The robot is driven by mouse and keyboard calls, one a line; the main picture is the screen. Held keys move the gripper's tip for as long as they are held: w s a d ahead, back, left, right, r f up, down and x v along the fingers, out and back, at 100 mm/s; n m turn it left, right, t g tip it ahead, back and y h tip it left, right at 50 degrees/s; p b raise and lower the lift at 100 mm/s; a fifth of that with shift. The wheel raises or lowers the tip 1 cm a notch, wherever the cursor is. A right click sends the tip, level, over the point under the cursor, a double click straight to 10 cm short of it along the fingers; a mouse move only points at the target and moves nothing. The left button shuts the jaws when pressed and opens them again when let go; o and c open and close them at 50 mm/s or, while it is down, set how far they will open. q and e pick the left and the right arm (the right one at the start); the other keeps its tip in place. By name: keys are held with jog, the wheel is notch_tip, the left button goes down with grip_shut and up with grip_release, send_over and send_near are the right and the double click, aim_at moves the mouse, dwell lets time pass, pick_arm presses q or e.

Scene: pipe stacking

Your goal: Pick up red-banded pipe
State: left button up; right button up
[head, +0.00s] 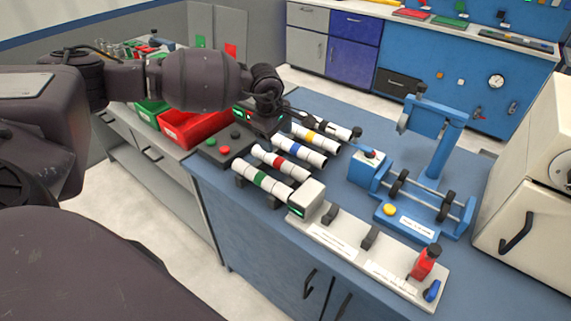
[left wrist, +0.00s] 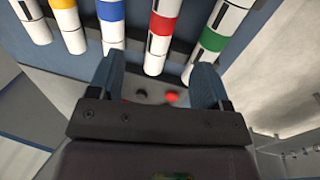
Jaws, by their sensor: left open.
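The red-banded pipe (head: 279,162) is white with a red band and lies on a dark rack on the blue bench. In the left wrist view the red-banded pipe (left wrist: 162,27) lies beyond the fingertips, in line with the gap between them. My left gripper (left wrist: 157,80) is open, with nothing between its fingers. In the head view my left gripper (head: 268,122) hangs above the bench near the pipes' left ends; its fingertips are hard to make out there. My right gripper does not show.
The green-banded pipe (head: 261,180) and blue-banded pipe (head: 300,150) lie on either side, with the yellow-banded pipe (head: 318,137) farther back. A button box (head: 224,147) sits left of the rack. A grey fixture (head: 345,243) and blue machine (head: 425,215) stand to the right.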

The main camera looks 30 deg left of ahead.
aim_at(280, 160)
pick_arm(q)
jog(key=f, duration=0.2)
jog(key=w+f, duration=0.1)
jog(key=f, duration=0.2)
jog(key=shift+f+b, duration=0.35)
jog(key=f, duration=0.5)
jog(key=shift+w, duration=0.3)
jog(key=c, duration=1)
jog(key=shift+c, duration=0.2)
jog(key=shift+r, duration=0.15)
notch_tip(280, 160, up, 20)
jog(key=p, duration=0.1)
